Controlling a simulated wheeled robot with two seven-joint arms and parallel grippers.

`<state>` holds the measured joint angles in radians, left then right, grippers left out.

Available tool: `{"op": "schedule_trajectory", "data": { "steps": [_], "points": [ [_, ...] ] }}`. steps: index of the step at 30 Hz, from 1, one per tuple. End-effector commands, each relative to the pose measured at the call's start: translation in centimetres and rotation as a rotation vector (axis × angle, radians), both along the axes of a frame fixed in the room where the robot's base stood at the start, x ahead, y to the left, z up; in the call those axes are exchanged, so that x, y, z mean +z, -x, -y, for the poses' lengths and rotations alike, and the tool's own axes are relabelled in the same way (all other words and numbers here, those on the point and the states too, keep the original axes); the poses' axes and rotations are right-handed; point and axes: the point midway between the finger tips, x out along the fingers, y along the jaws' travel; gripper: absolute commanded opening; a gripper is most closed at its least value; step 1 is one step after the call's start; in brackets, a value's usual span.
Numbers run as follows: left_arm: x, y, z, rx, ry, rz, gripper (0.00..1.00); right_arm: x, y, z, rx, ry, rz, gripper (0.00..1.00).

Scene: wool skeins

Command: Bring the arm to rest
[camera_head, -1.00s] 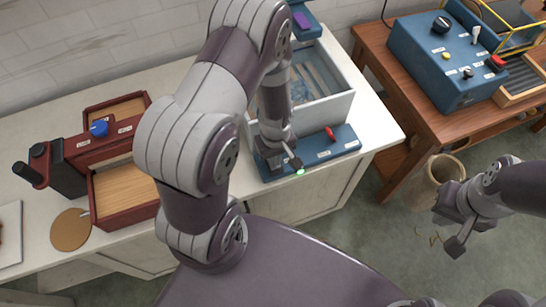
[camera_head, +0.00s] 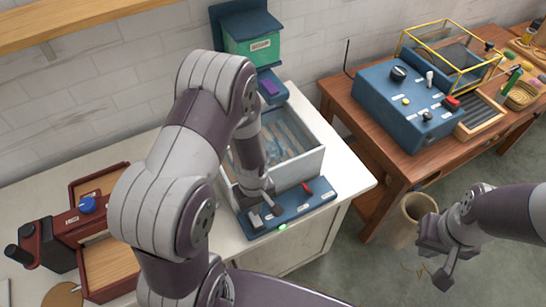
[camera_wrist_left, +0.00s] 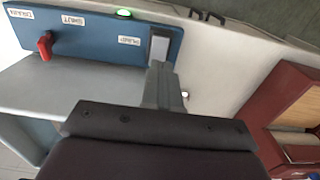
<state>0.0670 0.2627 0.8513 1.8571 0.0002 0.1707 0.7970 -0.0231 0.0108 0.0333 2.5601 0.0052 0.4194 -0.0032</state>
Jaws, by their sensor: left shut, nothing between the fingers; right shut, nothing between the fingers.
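My left gripper (camera_head: 258,216) is shut and empty, low over the left end of the blue control panel (camera_head: 318,190) at the front of the wash basin. In the left wrist view its fingers (camera_wrist_left: 163,80) sit together just by the pale switch (camera_wrist_left: 159,47) labelled PUMP; I cannot tell whether they touch it. A green light (camera_wrist_left: 124,13) glows on the panel edge. A red lever (camera_wrist_left: 45,44) stands at the DRAIN and SHUT labels. My right gripper (camera_head: 436,266) is shut and empty, in the air over the floor at the right.
The basin (camera_head: 305,160) holds water. A green tank (camera_head: 252,45) hangs on the wall behind it. A dark red wooden box device (camera_head: 110,268) stands at the left. A blue machine (camera_head: 405,105) stands on the wooden table at the right. A bin (camera_head: 405,222) stands on the floor near my right gripper.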

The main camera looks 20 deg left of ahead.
Motion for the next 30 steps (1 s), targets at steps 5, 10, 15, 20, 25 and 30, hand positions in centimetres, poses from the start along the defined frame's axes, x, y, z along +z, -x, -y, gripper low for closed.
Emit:
{"op": "schedule_trajectory", "data": {
  "steps": [5,10,15,20,25,30],
  "points": [
    [0.0,0.0,0.0,-0.006,0.0,0.0,0.0,0.0,0.0,0.0,0.0,0.0,0.0,0.0],
    [1.3,3.0,0.2,-0.298,0.021,-0.091,0.0,-0.1,0.0,0.0,0.0,0.0,0.0,0.0],
    [7.4,4.9,1.2,-0.74,0.027,-0.061,0.0,-2.9,0.0,0.0,0.0,0.0,0.0,0.0],
    [10.9,5.3,2.1,-0.876,-0.021,0.051,0.0,-4.7,0.0,0.0,0.0,0.0,0.0,0.0],
    [12.1,4.3,2.5,-0.889,-0.048,0.113,0.0,-5.1,0.0,0.0,0.0,0.0,0.0,0.0],
    [12.2,4.3,2.5,-0.887,-0.048,0.113,0.0,-4.9,0.0,0.0,0.0,0.0,0.0,0.0]
  ]
}}
